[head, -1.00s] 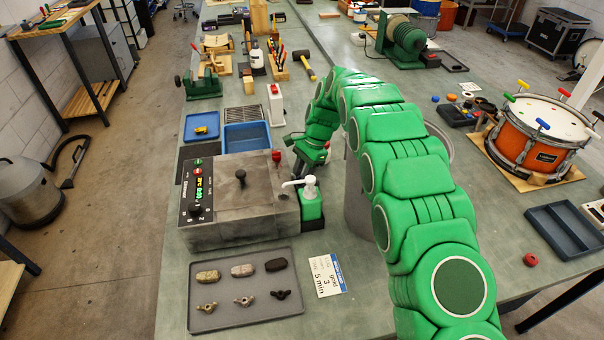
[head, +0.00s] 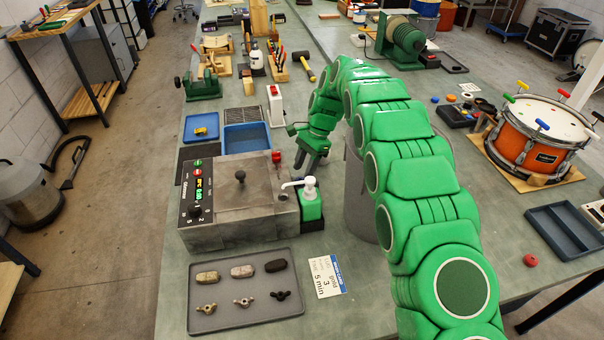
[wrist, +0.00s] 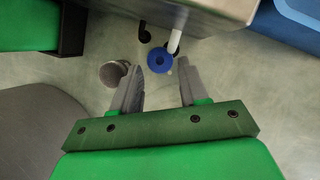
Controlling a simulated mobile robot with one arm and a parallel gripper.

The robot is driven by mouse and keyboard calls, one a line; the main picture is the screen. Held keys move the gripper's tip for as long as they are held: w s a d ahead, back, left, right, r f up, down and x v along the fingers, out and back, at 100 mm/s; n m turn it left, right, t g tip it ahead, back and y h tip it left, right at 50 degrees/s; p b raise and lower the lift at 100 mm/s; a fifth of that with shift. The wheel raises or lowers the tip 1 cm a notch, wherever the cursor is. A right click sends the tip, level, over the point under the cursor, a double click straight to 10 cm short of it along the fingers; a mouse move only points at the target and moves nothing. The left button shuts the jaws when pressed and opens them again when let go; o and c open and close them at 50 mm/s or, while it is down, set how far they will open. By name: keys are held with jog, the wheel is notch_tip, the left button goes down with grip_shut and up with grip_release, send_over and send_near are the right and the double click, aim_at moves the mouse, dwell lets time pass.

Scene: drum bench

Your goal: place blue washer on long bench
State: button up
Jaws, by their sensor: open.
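The blue washer (wrist: 160,60) shows in the wrist view as a small blue ring with a dark centre hole. It is beside the lower end of a white rod or pipe (wrist: 176,40); I cannot tell whether they touch. My gripper (wrist: 162,88) is open, with the washer just ahead of the gap between its two grey fingers and not gripped. In the head view my gripper (head: 311,165) is low beside the grey bath unit, and the washer is not visible there. The long bench (head: 220,275) is the grey-green surface beneath them.
The bath unit (head: 240,212) with a red knob (head: 276,156) stands close by. A green-based pump bottle (head: 310,205) stands in front, and a grey bin (head: 362,200) is right of my gripper. A grey rounded piece (wrist: 114,72) lies near the left finger.

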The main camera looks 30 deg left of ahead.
jog(key=v, duration=0.8)
jog(key=shift+r, duration=0.2)
jog(key=shift+o, duration=0.6)
jog(key=shift+w+d+r, duration=0.1)
jog(key=shift+w+r, duration=0.05)
jog(key=shift+r, duration=0.1)
jog(key=shift+f, duration=0.1)
send_near(300, 179)
jog(key=shift+m, duration=0.3)
jog(key=shift+x, duration=4.1)
jog(key=shift+d, duration=0.15)
jog(key=c, duration=0.9)
